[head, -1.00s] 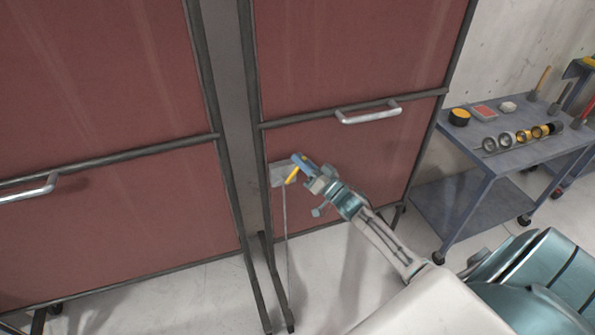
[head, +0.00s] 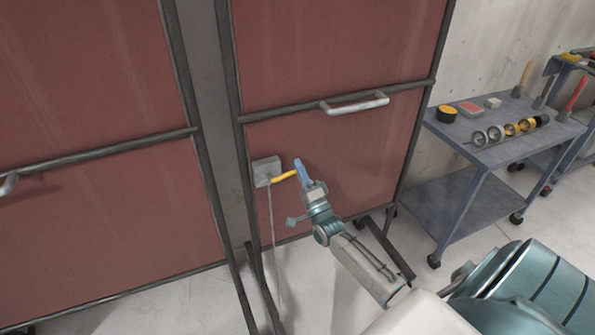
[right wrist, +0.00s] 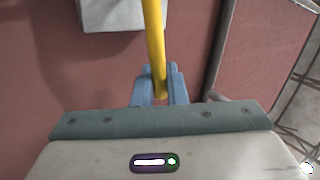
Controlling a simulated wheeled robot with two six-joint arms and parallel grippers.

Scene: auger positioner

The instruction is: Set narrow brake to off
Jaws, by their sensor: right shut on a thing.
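The brake is a grey box (head: 267,170) on the lower part of the right red panel, with a yellow lever (head: 285,176) sticking out of it to the right, close to level. My right gripper (head: 298,168) has its blue fingers at the lever's outer end. In the right wrist view the blue fingers (right wrist: 160,88) are shut on the yellow lever (right wrist: 154,40), which runs up to the grey box (right wrist: 110,14). A thin grey cable hangs below the box. My left gripper is not in view.
Two red panels in dark frames stand ahead, the right one with a metal handle (head: 355,103) above the brake. A blue-grey cart (head: 440,200) with tools and rings on top stands at the right. Bare floor lies below the panels.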

